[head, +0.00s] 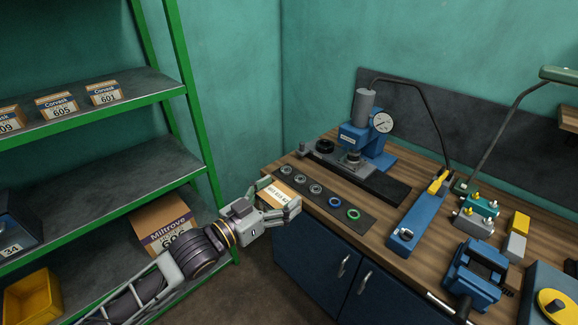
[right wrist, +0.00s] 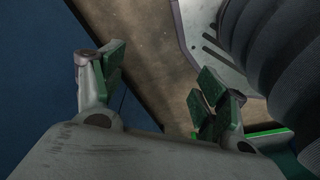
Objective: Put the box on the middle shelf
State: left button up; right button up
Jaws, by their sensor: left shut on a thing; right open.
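My left gripper (head: 279,204) is shut on a small cardboard box (head: 279,195) with a pale printed label. It holds the box in front of the workbench's left end, to the right of the green-framed shelf unit. The fingers hide part of the box. The middle shelf (head: 120,190) of the unit is grey, and its right part is bare. My right gripper (right wrist: 158,95) shows in the right wrist view, open and empty, over brown floor and beside a blue surface.
Several labelled boxes (head: 57,104) stand on the upper shelf (head: 145,86). A dark bin (head: 14,232) stands at the far left. A larger Miltrove box (head: 162,222) and a yellow bin (head: 32,298) sit lower. The workbench (head: 325,150) carries a blue press (head: 365,137) and tools.

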jog(key=w+a+r+t+y, duration=0.1)
jog(key=w+a+r, duration=0.35)
jog(key=w, duration=0.45)
jog(key=w+a+r+y, duration=0.1)
jog(key=w+a+r, duration=0.3)
jog(key=w+r, duration=0.3)
jog(key=w+a+r+t, duration=0.1)
jog(key=w+a+r, duration=0.4)
jog(key=w, duration=0.5)
jog(key=w+a+r+y, duration=0.1)
jog(key=w+a+r, duration=0.2)
jog(key=w+r, duration=0.45)
jog(key=w+a+r+n+y, duration=0.1)
jog(key=w+a+r, duration=0.25)
jog(key=r, duration=0.75)
jog(key=w+a+r+y, duration=0.1)
jog(key=w+a+r, duration=0.2)
jog(key=w+r, duration=0.45)
notch_tip(320, 180, up, 43)
jog(key=n+g+h, duration=0.2)
jog(key=n+h, duration=0.1)
jog(key=n, duration=0.3)
send_over(279, 196)
jog(key=d, duration=0.2)
jog(key=shift+s+d+r+n, duration=0.1)
jog(key=shift+s+d+n, duration=0.05)
jog(key=shift+s, duration=0.4)
jog(key=shift+s+d+r+n, duration=0.1)
jog(key=shift+s+d+n, duration=0.05)
jog(key=shift+s, duration=0.35)
